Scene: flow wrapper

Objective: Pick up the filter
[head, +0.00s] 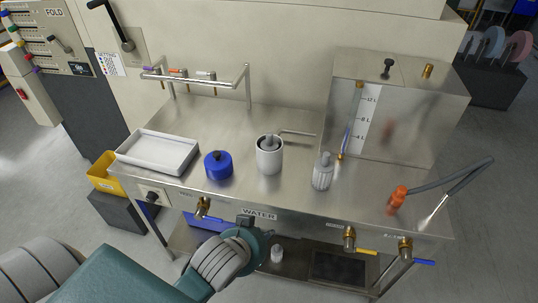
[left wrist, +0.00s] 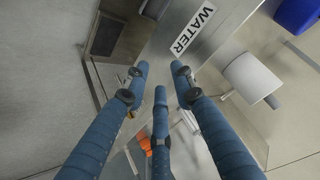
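A pale grey ribbed cylinder with a narrower top (head: 322,172) stands upright on the steel table and looks most like the filter, though I cannot be sure. A white canister (head: 269,157) with a grey piece in its top stands to its left. A small whitish cylinder (head: 277,253) is on the lower shelf. My left gripper (head: 246,243) is in front of the table's front edge, below the WATER label. In the left wrist view its blue fingers (left wrist: 159,75) are spread with nothing between them. My right gripper is not in view.
On the table are a white tray (head: 157,152), a blue lidded pot (head: 218,165), a steel tank (head: 390,110) and an orange-handled hose (head: 397,198). Brass taps (head: 349,238) stick out from the front edge. A white cylinder with a stub (left wrist: 250,78) shows in the left wrist view.

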